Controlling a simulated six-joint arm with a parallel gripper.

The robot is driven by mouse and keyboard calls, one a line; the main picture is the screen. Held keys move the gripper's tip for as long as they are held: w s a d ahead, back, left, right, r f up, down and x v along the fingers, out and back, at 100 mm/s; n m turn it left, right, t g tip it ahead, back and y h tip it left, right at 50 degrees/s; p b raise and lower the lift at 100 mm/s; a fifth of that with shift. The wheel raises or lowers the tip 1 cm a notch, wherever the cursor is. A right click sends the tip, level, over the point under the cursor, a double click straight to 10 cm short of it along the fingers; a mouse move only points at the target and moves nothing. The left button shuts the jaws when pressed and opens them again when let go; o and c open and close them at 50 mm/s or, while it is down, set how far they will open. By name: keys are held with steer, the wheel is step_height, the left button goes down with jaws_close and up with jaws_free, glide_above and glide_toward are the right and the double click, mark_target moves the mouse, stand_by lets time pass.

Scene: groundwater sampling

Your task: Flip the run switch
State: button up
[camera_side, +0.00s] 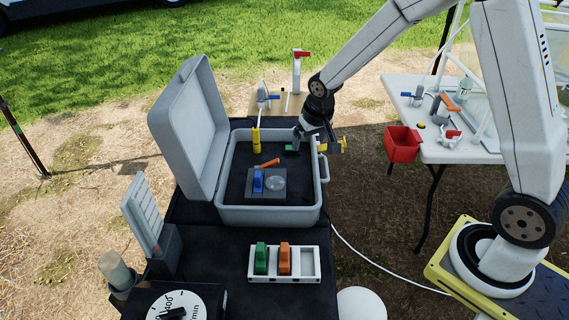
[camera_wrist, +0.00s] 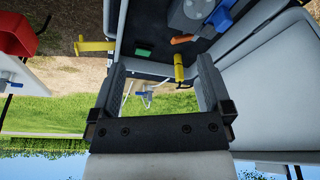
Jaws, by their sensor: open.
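The open grey case (camera_side: 222,180) stands on the black table. Inside it, a grey block (camera_side: 250,195) carries a blue switch-like piece (camera_side: 258,182) and a round pale dial (camera_side: 275,183). An orange lever (camera_side: 267,163) lies behind the block. I cannot tell for sure which piece is the run switch. In the wrist view the blue piece (camera_wrist: 219,14) and orange lever (camera_wrist: 182,39) show at the top. My gripper (camera_side: 313,137) is over the case's back right corner, beyond and above the block. Its open fingers (camera_wrist: 160,64) hold nothing.
A yellow post (camera_side: 256,140) stands at the case's back wall, a yellow handle (camera_side: 335,146) at its right. The raised lid (camera_side: 190,130) blocks the left. A white rack (camera_side: 308,263) with green and orange pieces sits in front. A red bin (camera_side: 402,145) hangs at right.

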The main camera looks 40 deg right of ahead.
steer(key=w+d+f+m+h, duration=0.1)
steer(key=w+d+f+m, duration=0.3)
steer(key=w, duration=0.6)
steer(key=m+h, duration=0.1)
steer(key=m, duration=0.1)
glide_toward(292, 154)
steer(key=r, duration=0.1)
steer(key=shift+w+d, duration=0.2)
steer(key=shift+d, duration=0.1)
steer(key=shift+x, duration=3.75)
steer(key=shift+w, duration=0.15)
